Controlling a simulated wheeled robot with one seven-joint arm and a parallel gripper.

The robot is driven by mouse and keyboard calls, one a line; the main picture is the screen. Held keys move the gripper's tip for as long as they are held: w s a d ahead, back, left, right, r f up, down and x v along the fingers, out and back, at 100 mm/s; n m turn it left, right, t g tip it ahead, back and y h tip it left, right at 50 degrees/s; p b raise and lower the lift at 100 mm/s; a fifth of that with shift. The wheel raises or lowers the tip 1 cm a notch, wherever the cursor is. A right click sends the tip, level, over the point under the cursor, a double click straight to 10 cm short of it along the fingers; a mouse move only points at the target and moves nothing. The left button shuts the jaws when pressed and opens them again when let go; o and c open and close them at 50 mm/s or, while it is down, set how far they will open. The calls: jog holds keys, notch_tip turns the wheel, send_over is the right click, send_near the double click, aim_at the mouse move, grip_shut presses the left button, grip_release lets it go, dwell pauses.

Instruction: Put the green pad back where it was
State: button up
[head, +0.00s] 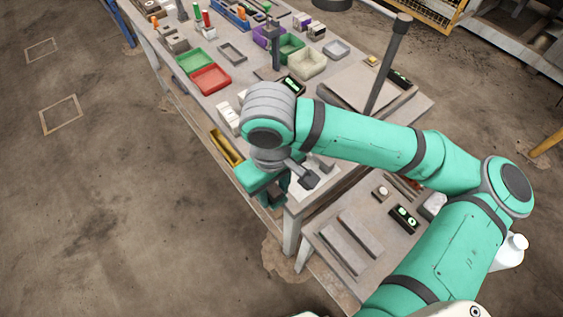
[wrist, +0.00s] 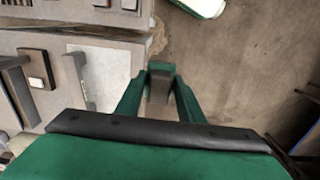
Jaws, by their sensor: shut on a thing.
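My gripper (wrist: 160,80) reaches out over the floor just beyond the table edge in the wrist view. Its two green fingers are closed on a small piece with a green top edge and a grey-brown face, which looks like the green pad (wrist: 160,67). In the head view my gripper (head: 272,198) is at the near edge of the long workbench (head: 222,97), mostly hidden by my arm. The held piece cannot be made out there. No empty place for the pad can be picked out clearly.
A yellow tray (head: 226,148) lies along the bench's near edge. Red (head: 211,79) and green (head: 195,61) trays stand farther back. A dark post (head: 388,65) rises behind my arm. A lower table (head: 325,227) with grey slabs stands at the front right.

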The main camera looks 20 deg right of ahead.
jog(key=shift+s+d+r, duration=0.15)
jog(key=shift+w+d, duration=0.2)
jog(key=shift+w, duration=0.05)
jog(key=w+d+f, duration=0.2)
jog(key=w+f, duration=0.1)
jog(key=w+d+f, duration=0.2)
jog(key=w+f, duration=0.1)
jog(key=w, duration=0.1)
jog(key=w+d+f, duration=0.2)
jog(key=w+f, duration=0.1)
jog(key=w, duration=0.1)
jog(key=shift+w+f, duration=0.1)
jog(key=shift+w, duration=0.05)
jog(key=shift+w+f, duration=0.15)
jog(key=shift+f, duration=0.15)
jog(key=shift+d+f, duration=0.15)
jog(key=shift+f, duration=1.4)
jog(key=shift+f, duration=0.15)
jog(key=o, duration=1.1)
